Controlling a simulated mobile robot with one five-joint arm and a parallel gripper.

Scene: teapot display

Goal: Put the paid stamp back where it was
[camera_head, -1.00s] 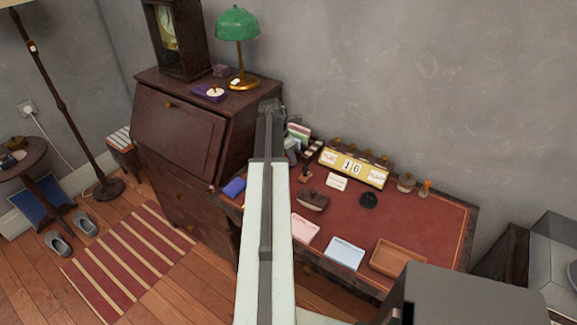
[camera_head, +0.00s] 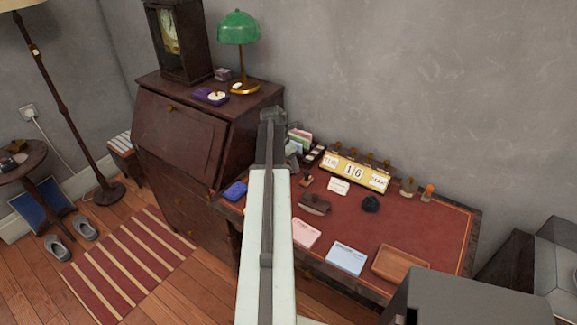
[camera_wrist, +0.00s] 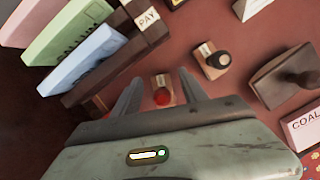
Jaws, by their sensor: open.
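In the wrist view my gripper (camera_wrist: 157,85) is open, its two fingers pointing down at the red desk top. A small stamp with a red knob (camera_wrist: 161,97) and wooden base shows between the fingers, with no visible contact. A second stamp with a black knob (camera_wrist: 218,59) and a pale label stands to the right. A dark wooden rack (camera_wrist: 121,60) with a label reading "PAY" is at upper left. I cannot tell which stamp is the paid one, since the labels are too small. In the head view my arm hides the fingertips.
Pink, green and blue items (camera_wrist: 85,45) stand beside the rack.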

